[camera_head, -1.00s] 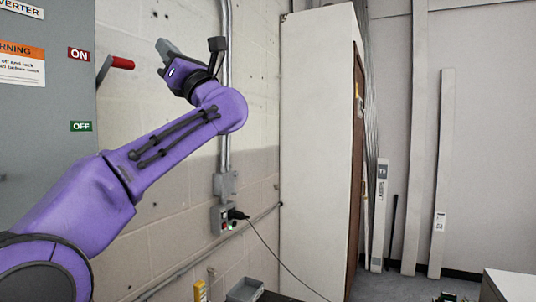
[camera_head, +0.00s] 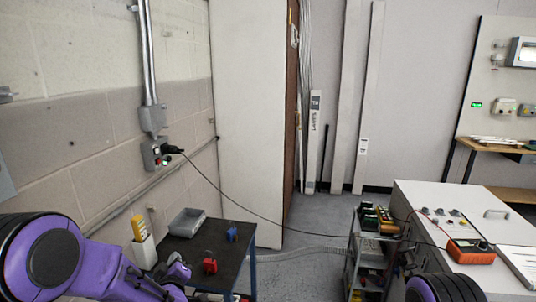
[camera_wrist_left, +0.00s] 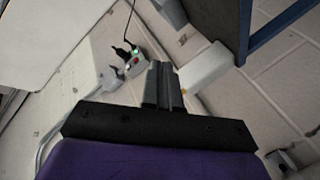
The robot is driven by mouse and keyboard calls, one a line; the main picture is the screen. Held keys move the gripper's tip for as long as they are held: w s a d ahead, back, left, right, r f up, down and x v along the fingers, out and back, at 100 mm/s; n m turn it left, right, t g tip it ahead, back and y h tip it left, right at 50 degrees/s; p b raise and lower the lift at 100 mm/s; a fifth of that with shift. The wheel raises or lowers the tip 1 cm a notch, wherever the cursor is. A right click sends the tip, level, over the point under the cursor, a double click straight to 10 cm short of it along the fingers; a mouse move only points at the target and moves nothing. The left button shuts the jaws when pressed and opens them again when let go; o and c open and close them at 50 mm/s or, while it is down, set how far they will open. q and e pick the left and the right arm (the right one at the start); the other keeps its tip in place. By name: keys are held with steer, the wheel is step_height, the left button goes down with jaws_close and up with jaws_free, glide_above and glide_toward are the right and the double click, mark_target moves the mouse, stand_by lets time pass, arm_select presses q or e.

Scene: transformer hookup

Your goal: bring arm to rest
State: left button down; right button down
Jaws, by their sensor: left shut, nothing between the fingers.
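A dark-topped table (camera_head: 232,268) carries a grey bin (camera_head: 187,222), a red block (camera_head: 210,266) and a blue block (camera_head: 232,234). A cable runs from the wall outlet (camera_head: 155,154) to a cart (camera_head: 352,262) beside a white cabinet (camera_head: 420,196). Floor between table and cart is clear.

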arm_select(q)
steer(key=s+a+f+m+g+h+b, duration=0.1)
steer(key=s+f+m+g, duration=0.15)
steer(key=s+f, duration=0.65)
steer(key=s+a+f+m+g, duration=0.1)
steer(key=s+f+g, duration=0.2)
steer(key=s+f, duration=0.55)
steer(key=s+a+f+g+b, duration=0.1)
steer(key=s+f+g, duration=0.2)
steer(key=s, duration=0.9)
steer(key=s+a+f+m+g, duration=0.1)
steer(key=s+f+g, duration=0.2)
steer(key=s+f, duration=0.5)
steer(key=s, duration=0.5)
steer(key=shift+f+b, duration=0.25)
steer(key=shift+b, duration=0.1)
steer(key=shift+g, duration=0.25)
